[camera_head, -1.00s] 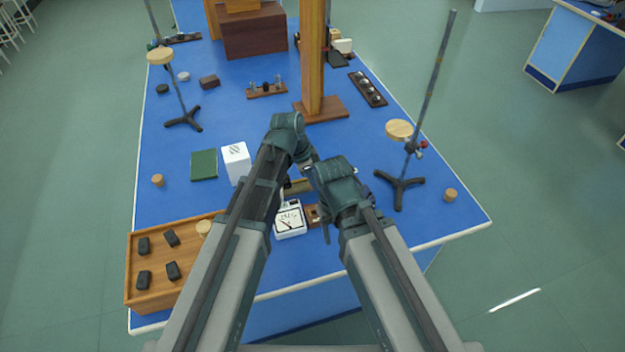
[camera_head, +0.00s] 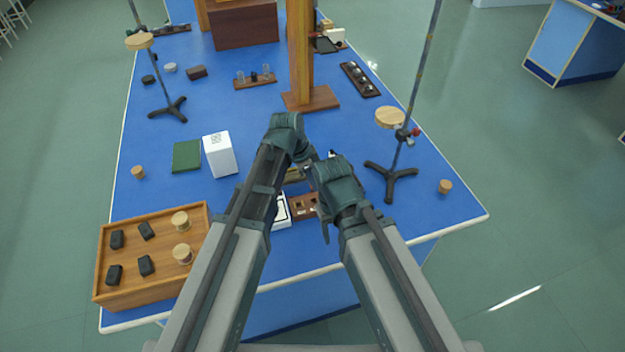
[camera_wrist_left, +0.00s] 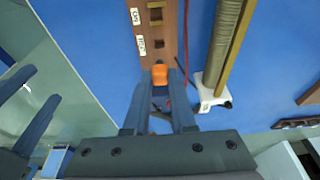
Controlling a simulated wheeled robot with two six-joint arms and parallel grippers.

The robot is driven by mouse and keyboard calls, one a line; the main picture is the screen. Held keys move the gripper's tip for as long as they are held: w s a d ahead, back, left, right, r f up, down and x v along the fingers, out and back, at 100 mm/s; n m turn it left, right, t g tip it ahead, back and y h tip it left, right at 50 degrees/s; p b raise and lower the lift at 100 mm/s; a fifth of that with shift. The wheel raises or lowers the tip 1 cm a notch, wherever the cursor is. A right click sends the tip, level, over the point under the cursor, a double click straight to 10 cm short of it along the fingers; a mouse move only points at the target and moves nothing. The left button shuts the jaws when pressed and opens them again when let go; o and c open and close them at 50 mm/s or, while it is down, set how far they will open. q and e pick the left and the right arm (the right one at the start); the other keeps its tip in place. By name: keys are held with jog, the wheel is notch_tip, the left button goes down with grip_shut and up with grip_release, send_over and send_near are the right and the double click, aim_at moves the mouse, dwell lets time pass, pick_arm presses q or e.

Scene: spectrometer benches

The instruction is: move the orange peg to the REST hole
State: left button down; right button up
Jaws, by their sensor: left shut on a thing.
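The orange peg (camera_wrist_left: 160,75) is between the fingertips of my left gripper (camera_wrist_left: 163,84) in the left wrist view. The gripper is shut on it. The peg is over the lower end of a brown wooden board (camera_wrist_left: 167,30) with square holes and small white labels, too blurred to read surely. I cannot tell whether the peg's lower end is in a hole. In the head view the board (camera_head: 305,206) shows between my arms; the peg is hidden there, and the left gripper (camera_head: 309,166) is mostly hidden. My right gripper's fingertips are not clear.
A coil (camera_wrist_left: 228,45) and a white meter (camera_wrist_left: 210,92) stand beside the board. A wooden tray (camera_head: 103,262) with black blocks and wooden discs is at the left. A stand (camera_head: 390,170) is at the right, a white box (camera_head: 220,156) at the left. Blue table is free in front.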

pick_arm(q)
jog(key=shift+f+b, duration=3.15)
jog(key=shift+f, duration=0.05)
pick_arm(e)
jog(key=shift+f, duration=3.25)
pick_arm(q)
jog(key=c, duration=0.7)
grip_release()
jog(key=shift+r, duration=0.15)
pick_arm(e)
jog(key=shift+r, duration=0.2)
pick_arm(q)
jog(key=p+v, duration=1.3)
jog(key=shift+a+r, duration=0.2)
jog(key=shift+r, duration=0.05)
pick_arm(e)
notch_tip(320, 180, up, 13)
pick_arm(q)
jog(key=shift+s, duration=0.1)
